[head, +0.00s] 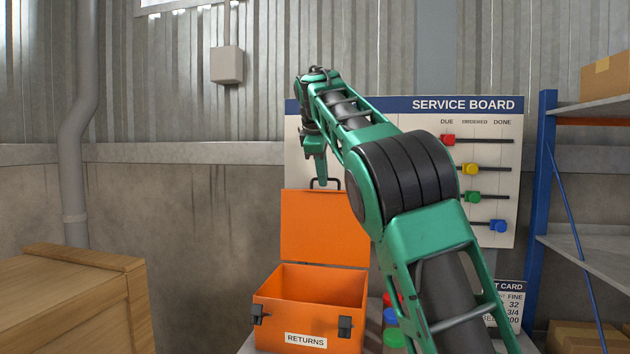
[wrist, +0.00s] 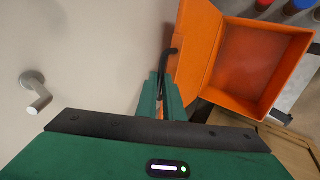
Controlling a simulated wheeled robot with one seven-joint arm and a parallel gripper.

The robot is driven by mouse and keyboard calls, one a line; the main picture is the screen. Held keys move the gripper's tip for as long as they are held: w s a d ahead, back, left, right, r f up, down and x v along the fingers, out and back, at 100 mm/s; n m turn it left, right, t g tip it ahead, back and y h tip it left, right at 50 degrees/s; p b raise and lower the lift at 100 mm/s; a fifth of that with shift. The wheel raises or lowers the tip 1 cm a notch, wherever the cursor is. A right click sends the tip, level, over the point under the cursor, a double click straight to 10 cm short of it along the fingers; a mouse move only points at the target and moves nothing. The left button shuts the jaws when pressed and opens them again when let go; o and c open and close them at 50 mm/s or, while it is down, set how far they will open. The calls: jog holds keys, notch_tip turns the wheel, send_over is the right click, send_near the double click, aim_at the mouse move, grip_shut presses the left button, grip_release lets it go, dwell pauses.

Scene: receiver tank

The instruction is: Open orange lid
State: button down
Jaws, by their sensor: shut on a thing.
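The orange lid (head: 322,232) stands raised, about upright, at the back of the orange box (head: 305,340) labelled RETURNS. The box is open and its inside looks empty. A black handle (head: 325,183) sits on the lid's top edge. My gripper (head: 321,178) points down there, shut on the handle. In the wrist view the gripper fingers (wrist: 161,100) close at the dark handle (wrist: 168,62), beside the lid (wrist: 197,40). The wrist view also shows the open box (wrist: 252,68). The fingers hide part of the handle.
A service board (head: 400,115) with coloured sliders is behind. Red, blue and green items (head: 393,337) stand right of the box, partly behind my arm. A wooden crate (head: 70,300) is at left, a blue-framed shelf (head: 545,180) at right. A grey peg (wrist: 36,92) shows in the wrist view.

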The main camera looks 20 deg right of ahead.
jog(key=shift+w+d+r, duration=0.15)
jog(key=shift+d+r, duration=0.05)
jog(key=shift+d, duration=0.2)
jog(key=shift+w+r, duration=0.1)
jog(key=c, duration=1.9)
grip_release()
jog(key=shift+a, duration=0.15)
jog(key=shift+f, duration=0.2)
jog(key=shift+w+v, duration=0.15)
jog(key=shift+v, duration=2.55)
jog(key=shift+w+v, duration=0.15)
jog(key=shift+v, duration=2.55)
jog(key=shift+r, duration=0.15)
